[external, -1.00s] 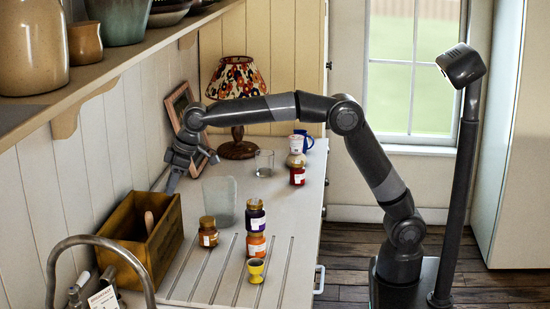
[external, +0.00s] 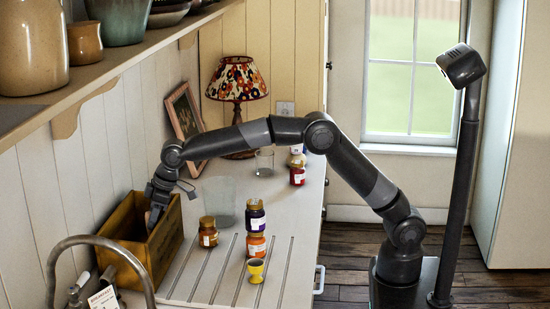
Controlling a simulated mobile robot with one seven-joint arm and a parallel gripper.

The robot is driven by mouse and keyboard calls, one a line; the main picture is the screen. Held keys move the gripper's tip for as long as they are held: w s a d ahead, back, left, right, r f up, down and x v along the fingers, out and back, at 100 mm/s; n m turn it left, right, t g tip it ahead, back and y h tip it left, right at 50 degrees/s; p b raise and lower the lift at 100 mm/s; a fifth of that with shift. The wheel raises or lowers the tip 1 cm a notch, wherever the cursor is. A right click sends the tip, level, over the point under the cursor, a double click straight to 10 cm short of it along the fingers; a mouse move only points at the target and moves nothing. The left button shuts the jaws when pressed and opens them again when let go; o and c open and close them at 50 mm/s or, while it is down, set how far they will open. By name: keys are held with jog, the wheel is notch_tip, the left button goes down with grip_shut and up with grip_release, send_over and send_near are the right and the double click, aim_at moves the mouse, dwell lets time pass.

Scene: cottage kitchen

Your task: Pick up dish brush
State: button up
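A wooden box (external: 164,249) stands on the counter at the left, against the wall. A small pinkish-brown piece (external: 148,218), perhaps the handle of the dish brush, shows at the box's back rim; the rest of it is hidden by the box and my gripper. My gripper (external: 153,213) points down at the back part of the box, right at this piece. Its fingertips are too small and dark to tell whether they are apart or closed on it.
A glass (external: 219,200), a brown jar (external: 208,232), stacked jars (external: 256,230) and a yellow egg cup (external: 255,271) stand right of the box. A picture frame (external: 184,112) and lamp (external: 238,85) stand behind. The faucet (external: 130,255) is in front; a shelf (external: 110,75) hangs above.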

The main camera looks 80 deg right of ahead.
jog(key=x, duration=0.2)
jog(key=shift+w+a+f, duration=0.1)
jog(key=shift+w+f, duration=0.05)
jog(key=shift+f, duration=0.2)
grip_shut()
